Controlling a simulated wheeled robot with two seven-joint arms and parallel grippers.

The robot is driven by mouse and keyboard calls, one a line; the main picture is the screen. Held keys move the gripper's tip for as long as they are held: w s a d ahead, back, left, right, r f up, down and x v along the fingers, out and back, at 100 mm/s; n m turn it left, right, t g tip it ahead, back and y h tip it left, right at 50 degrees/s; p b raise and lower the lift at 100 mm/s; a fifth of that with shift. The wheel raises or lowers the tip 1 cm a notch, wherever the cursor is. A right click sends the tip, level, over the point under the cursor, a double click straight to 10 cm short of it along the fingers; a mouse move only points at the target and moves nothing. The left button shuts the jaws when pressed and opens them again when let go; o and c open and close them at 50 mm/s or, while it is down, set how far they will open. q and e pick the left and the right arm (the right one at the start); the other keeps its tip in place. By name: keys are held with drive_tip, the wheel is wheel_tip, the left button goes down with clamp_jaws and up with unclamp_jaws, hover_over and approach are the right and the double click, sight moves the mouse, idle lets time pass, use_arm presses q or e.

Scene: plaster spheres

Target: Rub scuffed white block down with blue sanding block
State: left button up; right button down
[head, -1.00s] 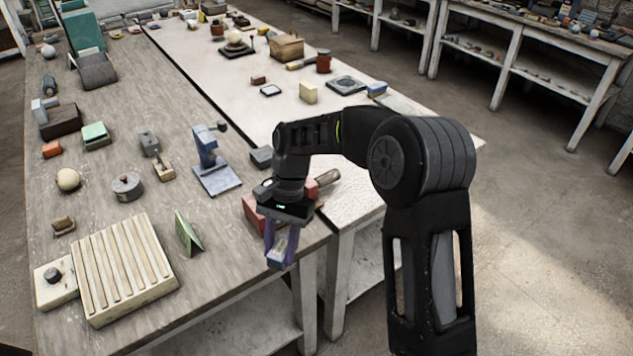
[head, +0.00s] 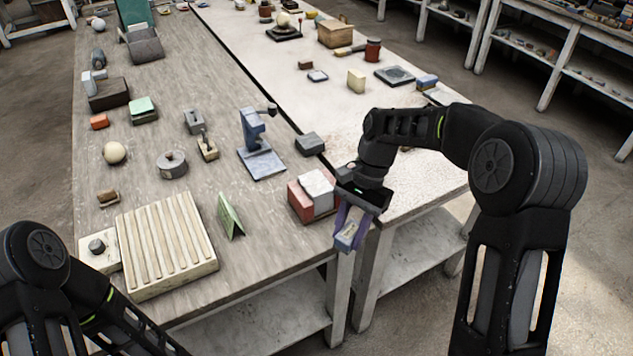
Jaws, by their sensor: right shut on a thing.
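The scuffed white block (head: 318,186) sits at the right front corner of the brown table, against a red block or holder (head: 300,200). My right gripper (head: 350,228) points down just right of it and nearer to me, off the table's edge. Its purple fingers are shut on a small blue-grey block with a pale face, which looks like the blue sanding block (head: 347,238). The held block appears apart from the white block. My left arm shows at the lower left, but its gripper is out of view.
A ribbed cream board (head: 165,245), a green wedge (head: 231,216) and a blue stand (head: 260,155) are on the brown table (head: 200,100). A dark grey block (head: 310,144) lies behind the white block. The pale table (head: 420,150) adjoins on the right.

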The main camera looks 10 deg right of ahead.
drive_tip(key=n+h, duration=0.1)
drive_tip(key=n, duration=0.2)
drive_tip(key=shift+a+g, duration=0.1)
drive_tip(key=shift+g, duration=0.3)
drive_tip(key=shift+n, duration=0.9)
